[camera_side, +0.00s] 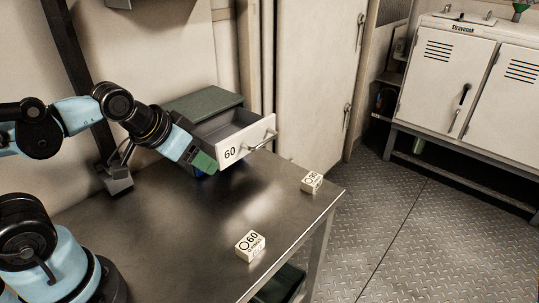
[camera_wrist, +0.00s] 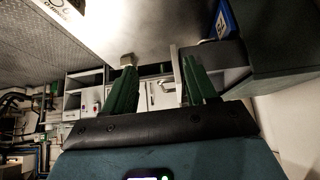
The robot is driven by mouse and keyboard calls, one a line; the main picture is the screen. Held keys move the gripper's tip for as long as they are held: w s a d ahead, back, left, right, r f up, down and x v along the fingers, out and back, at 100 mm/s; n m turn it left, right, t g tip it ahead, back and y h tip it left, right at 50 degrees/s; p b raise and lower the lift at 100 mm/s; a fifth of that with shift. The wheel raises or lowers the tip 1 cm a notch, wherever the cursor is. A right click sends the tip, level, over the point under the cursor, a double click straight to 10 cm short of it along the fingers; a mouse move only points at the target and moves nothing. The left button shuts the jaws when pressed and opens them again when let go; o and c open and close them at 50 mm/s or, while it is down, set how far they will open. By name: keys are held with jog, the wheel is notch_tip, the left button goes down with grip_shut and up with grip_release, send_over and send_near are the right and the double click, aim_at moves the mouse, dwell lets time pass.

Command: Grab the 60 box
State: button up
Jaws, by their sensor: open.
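The 60 box (camera_side: 250,246) is a small white block with black print, resting on the metal table (camera_side: 190,240) near its front edge in the side view. My gripper (camera_side: 204,163) has green fingers and is well behind and to the left of the box, close to the front of an open drawer. In the wrist view my gripper (camera_wrist: 158,63) has its two fingers apart, with nothing clearly held between them. A white printed surface (camera_wrist: 65,14) is cut off at the top left there; I cannot tell which thing it is.
The open drawer (camera_side: 231,152), marked 60, juts from a green cabinet (camera_side: 203,101) at the back of the table. A second white box (camera_side: 312,182) stands near the table's right edge. A blue object (camera_wrist: 222,19) shows in the wrist view. The table's middle is clear.

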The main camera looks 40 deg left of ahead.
jog(key=shift+o, duration=0.8)
jog(key=g, duration=0.7)
send_over(250, 242)
jog(key=shift+n, duration=0.4)
jog(key=f, duration=0.7)
jog(key=shift+s+d+f, duration=0.15)
jog(key=shift+d+f, duration=0.05)
jog(key=shift+f, duration=0.1)
jog(key=shift+a+f, duration=0.15)
jog(key=shift+f, duration=1.2)
jog(key=shift+a+f, duration=0.1)
jog(key=shift+f, duration=1.25)
